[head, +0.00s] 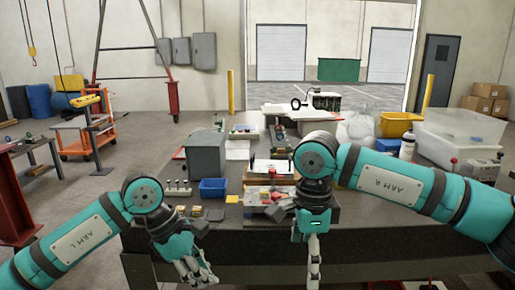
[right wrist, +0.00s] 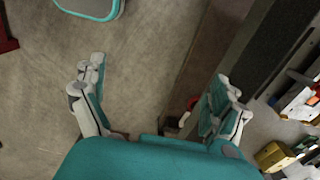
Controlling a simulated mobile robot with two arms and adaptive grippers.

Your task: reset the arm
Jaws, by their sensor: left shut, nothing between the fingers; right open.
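My left gripper (head: 203,272) hangs at the front edge of the workbench (head: 262,238) in the head view, fingers together, pointing down and right, with nothing in it. My right gripper (head: 314,268) hangs fingers down in front of the same edge, to the right of the left one. In the right wrist view the right gripper's fingers (right wrist: 158,95) are spread wide, with only bare floor between them. Both arms are bent, with the grippers apart from each other and touching nothing that I can see.
A blue bin (head: 213,189) and a grey box (head: 206,157) stand on the bench behind my left gripper. A yellow bin (head: 399,124), a clear tub (head: 459,133) and a bottle (head: 407,148) stand at the right. An orange cart (head: 88,133) is far left. Floor in front is clear.

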